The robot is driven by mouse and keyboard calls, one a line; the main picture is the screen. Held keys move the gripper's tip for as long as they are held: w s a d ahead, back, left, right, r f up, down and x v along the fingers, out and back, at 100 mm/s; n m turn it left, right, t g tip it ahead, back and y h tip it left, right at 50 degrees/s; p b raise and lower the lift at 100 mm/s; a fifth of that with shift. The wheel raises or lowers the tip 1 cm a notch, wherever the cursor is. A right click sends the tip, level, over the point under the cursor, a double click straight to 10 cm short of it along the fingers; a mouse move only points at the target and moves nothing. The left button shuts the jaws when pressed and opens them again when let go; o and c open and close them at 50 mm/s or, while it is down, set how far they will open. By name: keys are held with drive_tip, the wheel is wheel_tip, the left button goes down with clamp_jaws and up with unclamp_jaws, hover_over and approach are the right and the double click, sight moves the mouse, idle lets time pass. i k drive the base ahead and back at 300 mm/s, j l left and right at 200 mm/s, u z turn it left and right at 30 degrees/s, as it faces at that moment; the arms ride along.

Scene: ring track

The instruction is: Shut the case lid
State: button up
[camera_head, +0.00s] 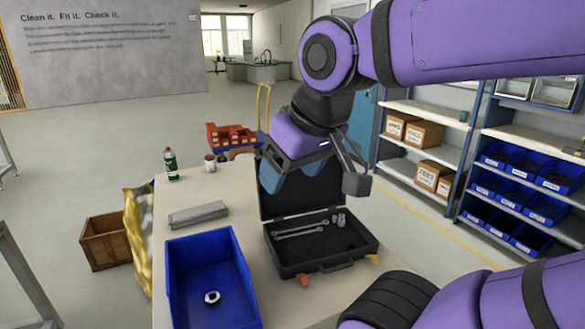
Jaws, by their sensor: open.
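The black case (318,262) lies open on the table, with its handle toward the front right. Its lid (284,204) stands raised at the back, and its upper part is hidden behind my gripper. Inside the case are wrenches (301,229) and small metal sockets (339,220). My gripper (312,190) is open in front of the raised lid, above the case's back edge. I cannot tell whether its fingers touch the lid.
A blue bin (208,255) with a metal ring part (212,297) stands left of the case. Shelves stand at right.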

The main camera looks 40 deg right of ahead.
sight(300, 193)
drive_tip(key=z, duration=1.05)
